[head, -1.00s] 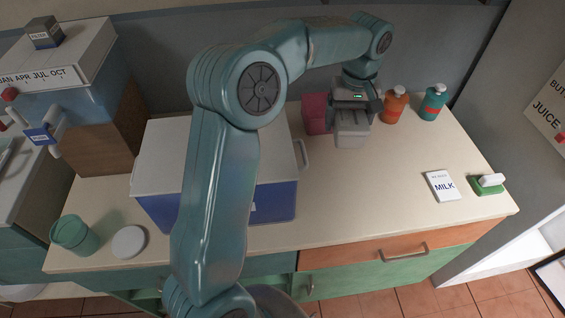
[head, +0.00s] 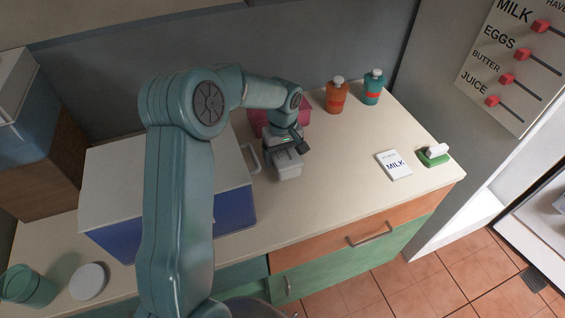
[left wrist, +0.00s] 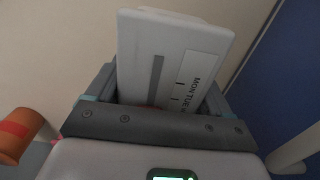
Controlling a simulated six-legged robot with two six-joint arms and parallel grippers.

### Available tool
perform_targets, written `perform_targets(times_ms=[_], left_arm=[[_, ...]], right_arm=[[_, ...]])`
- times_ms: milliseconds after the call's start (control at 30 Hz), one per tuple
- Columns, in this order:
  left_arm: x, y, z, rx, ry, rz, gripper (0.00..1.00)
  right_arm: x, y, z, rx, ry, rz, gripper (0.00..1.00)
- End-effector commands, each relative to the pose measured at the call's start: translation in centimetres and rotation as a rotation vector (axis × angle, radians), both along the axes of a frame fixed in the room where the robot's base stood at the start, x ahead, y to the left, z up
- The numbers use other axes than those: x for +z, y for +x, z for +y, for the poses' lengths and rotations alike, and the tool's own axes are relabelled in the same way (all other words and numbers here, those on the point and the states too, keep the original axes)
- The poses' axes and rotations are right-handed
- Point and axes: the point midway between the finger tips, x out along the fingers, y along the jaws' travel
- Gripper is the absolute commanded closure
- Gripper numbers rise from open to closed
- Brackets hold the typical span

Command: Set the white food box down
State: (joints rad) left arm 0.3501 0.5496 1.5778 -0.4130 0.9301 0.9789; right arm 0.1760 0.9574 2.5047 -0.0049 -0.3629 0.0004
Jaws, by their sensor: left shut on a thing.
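The white food box (head: 287,165) is held in my left gripper (head: 285,146) over the counter, to the right of the cooler. In the left wrist view the white food box (left wrist: 190,45) shows between the jaws (left wrist: 160,108), with a grey stripe and a label reading "MON TUE". The jaws are shut on it. Whether its underside touches the counter (head: 325,190) I cannot tell. My right gripper is not in view.
The cooler (head: 110,170), blue with a white lid, stands left, its handle close to the box. A pink container (head: 298,117) stands just behind my gripper. Orange (head: 336,98) and teal (head: 373,88) bottles stand at the back. A MILK card (head: 394,165) lies right; counter between is clear.

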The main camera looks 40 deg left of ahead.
Motion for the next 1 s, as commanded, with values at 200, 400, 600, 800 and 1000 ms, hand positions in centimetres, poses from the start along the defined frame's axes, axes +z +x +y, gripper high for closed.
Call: perform_targets(times_ms=[200, 400, 600, 800, 1000], left_arm=[[-3.2, -0.1, 0.0, -0.002, 0.0, 0.004, 0.6], [-3.4, 0.0, 0.0, -0.001, 0.0, 0.0, 0.6], [-3.9, 0.0, 0.0, -0.001, 0.0, 0.001, 0.6], [-3.7, 0.0, 0.0, -0.001, 0.0, 0.001, 0.0], [-3.0, 0.0, 0.0, -0.001, 0.0, 0.001, 0.0]], right_arm=[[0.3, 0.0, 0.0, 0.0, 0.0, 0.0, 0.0], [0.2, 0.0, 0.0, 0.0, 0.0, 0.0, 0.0], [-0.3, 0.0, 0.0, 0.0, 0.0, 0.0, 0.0], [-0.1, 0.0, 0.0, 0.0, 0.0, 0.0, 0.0], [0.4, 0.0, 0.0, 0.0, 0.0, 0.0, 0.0]])
